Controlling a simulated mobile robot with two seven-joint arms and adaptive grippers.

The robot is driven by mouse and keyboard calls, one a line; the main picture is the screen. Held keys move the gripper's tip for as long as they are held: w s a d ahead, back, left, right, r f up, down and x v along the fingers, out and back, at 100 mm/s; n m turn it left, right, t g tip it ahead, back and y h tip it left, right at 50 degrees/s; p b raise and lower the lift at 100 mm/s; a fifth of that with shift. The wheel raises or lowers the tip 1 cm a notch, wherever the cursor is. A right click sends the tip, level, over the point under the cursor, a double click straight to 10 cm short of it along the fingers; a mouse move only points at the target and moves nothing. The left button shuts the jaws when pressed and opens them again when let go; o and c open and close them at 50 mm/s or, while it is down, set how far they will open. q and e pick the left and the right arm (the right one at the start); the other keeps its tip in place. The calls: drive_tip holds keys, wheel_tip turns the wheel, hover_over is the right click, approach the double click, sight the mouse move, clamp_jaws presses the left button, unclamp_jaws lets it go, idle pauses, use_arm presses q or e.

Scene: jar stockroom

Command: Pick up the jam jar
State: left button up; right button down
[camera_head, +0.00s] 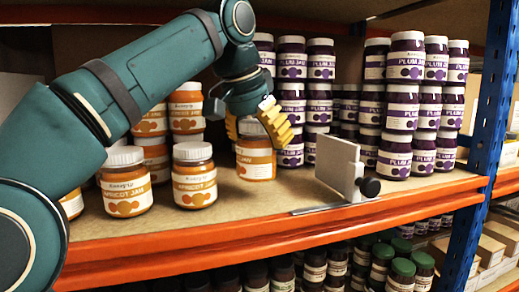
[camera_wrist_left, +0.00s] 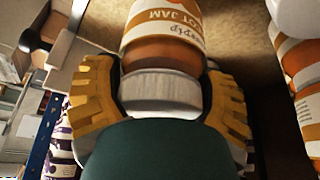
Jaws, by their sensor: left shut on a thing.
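My left gripper (camera_head: 257,120), with yellow ribbed fingers, reaches in from the left and is shut on an apricot jam jar (camera_head: 256,158). In the head view the fingers hide the top of this jar. In the left wrist view the held jar (camera_wrist_left: 165,45) has an orange and white label and a white lid, and the gripper (camera_wrist_left: 160,100) has one finger on each side of the lid. I cannot tell whether the jar touches the shelf. Other apricot jars (camera_head: 195,176) stand to its left. My right gripper is not in view.
A white divider plate (camera_head: 337,163) with a black knob stands right of the held jar, near the orange shelf edge (camera_head: 300,222). Stacked plum jam jars (camera_head: 398,110) fill the back and right. A blue upright (camera_head: 490,110) bounds the right side. Green-lidded jars (camera_head: 403,268) stand below.

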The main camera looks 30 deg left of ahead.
use_arm(q)
drive_tip(key=shift+r, duration=3.15)
drive_tip(key=shift+r, duration=0.1)
